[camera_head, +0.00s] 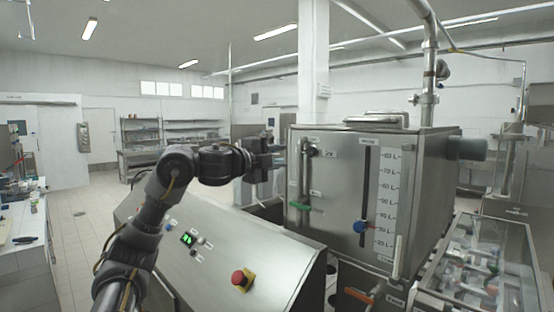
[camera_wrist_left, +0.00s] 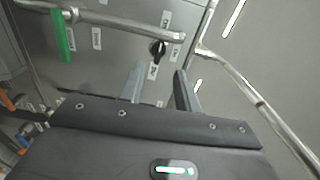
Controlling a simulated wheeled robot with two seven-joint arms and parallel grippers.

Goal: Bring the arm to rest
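My left arm comes in from the left in the head view and holds my left gripper (camera_head: 277,160) out in front of the left side of the steel tank (camera_head: 340,222). In the left wrist view the two fingers of this gripper (camera_wrist_left: 160,72) stand apart with nothing between them. A black knob (camera_wrist_left: 157,48) on the tank's face shows beyond the fingertips, apart from them. A green handle (camera_wrist_left: 63,38) hangs at the upper left of that view. It also shows in the head view (camera_head: 300,207), below the gripper. My right gripper is not in view.
A sloped control panel (camera_head: 215,262) with a red button (camera_head: 241,279) lies below my arm. A metal pipe (camera_wrist_left: 110,20) crosses near the fingers. A blue knob (camera_head: 359,227) sits by the tank's level scale. A glass-topped case (camera_head: 487,262) stands at right.

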